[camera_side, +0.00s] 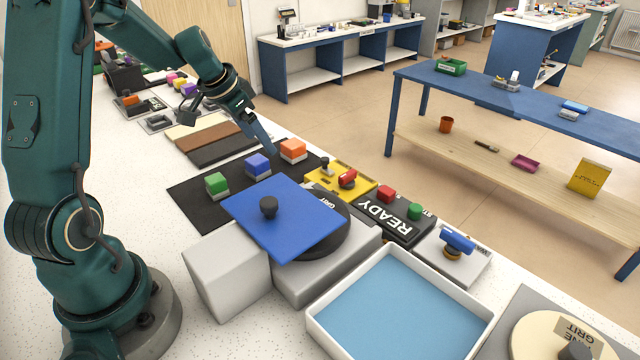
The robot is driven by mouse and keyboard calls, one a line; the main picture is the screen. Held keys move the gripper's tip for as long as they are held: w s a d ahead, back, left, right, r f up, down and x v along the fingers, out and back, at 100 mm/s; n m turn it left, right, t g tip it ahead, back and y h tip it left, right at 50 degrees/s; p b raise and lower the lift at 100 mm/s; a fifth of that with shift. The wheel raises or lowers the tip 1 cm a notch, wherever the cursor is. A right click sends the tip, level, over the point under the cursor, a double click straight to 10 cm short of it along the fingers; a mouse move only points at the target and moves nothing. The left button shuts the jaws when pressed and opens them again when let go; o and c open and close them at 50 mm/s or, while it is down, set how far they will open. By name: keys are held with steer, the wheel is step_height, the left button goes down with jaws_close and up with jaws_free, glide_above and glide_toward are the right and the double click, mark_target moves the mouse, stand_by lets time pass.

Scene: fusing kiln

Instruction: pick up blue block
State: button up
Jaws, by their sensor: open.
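The blue block (258,163) sits on a small pale base on a black mat (190,197), between a green block (216,182) and an orange block (293,148). My gripper (268,147) reaches in from the upper left, its fingers pointing down. In the picture its tip is just above and slightly right of the blue block, near the orange block. The gap between the fingers is hard to see from this angle, but they are open. I see nothing held, and I cannot tell the exact distance to the block.
A blue square plate (300,225) with a black knob lies over a round grit disc in front of the blocks. A grey cube (225,270), a white tray of blue (480,338), and yellow (333,181) and black READY (384,234) panels stand nearby. Brown and black strips (200,137) lie behind.

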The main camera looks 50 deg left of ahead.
mark_target(256, 159)
steer(key=f, duration=0.1)
steer(key=s+a, duration=0.1)
steer(key=f, duration=0.1)
steer(key=shift+s+a+f+n+g, duration=0.25)
steer(key=shift+a+f+n+g, duration=0.05)
steer(key=shift+a+n+g, duration=0.1)
steer(key=shift+x, duration=2.45)
jaws_close()
